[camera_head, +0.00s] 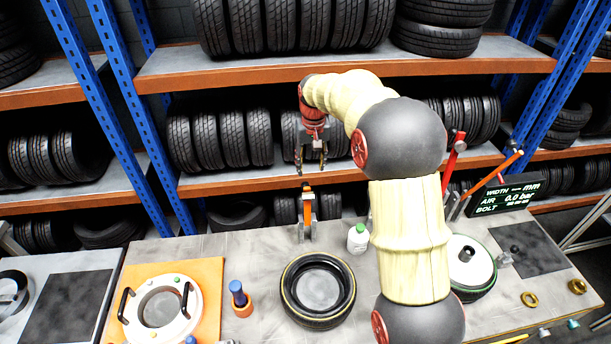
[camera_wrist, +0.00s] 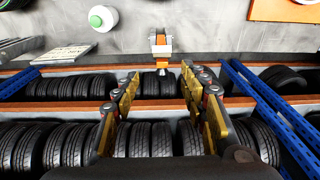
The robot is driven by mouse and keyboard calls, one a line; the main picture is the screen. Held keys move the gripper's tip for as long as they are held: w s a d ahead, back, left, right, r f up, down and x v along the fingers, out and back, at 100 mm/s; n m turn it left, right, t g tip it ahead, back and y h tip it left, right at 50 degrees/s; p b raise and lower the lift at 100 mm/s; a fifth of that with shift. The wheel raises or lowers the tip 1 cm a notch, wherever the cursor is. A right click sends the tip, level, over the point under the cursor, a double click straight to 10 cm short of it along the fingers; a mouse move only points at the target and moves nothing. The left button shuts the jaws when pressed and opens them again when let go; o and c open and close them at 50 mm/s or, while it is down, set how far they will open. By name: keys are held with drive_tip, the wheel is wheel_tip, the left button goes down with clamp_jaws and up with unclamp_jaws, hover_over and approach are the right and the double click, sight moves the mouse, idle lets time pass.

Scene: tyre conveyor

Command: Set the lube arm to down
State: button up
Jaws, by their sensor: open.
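An upright orange arm (camera_head: 307,208) on a grey bracket stands at the back edge of the workbench; I take it to be the lube arm, but no label shows. It also shows in the wrist view as an orange and pale piece (camera_wrist: 160,42), centred just beyond my fingertips. My gripper (camera_head: 312,168) hangs above this arm in the head view, fingers pointing down. In the wrist view my gripper (camera_wrist: 161,82) is open, with nothing between its fingers. It appears apart from the arm.
A white bottle with a green cap (camera_head: 357,238) stands right of the orange arm. A tyre (camera_head: 290,312) lies in front. A red lever (camera_head: 454,150) and a slanted orange lever (camera_head: 497,171) stand further right. Tyre shelves (camera_head: 240,184) are behind.

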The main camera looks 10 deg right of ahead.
drive_tip(key=g+p, duration=0.1)
drive_tip(key=p, duration=0.5)
hover_over(306, 184)
wheel_tip(306, 184, down, 8)
drive_tip(key=shift+r, duration=0.1)
drive_tip(key=shift+f+p, duration=1.15)
drive_tip(key=shift+f, duration=3.1)
drive_tip(key=shift+c, duration=0.7)
clamp_jaws()
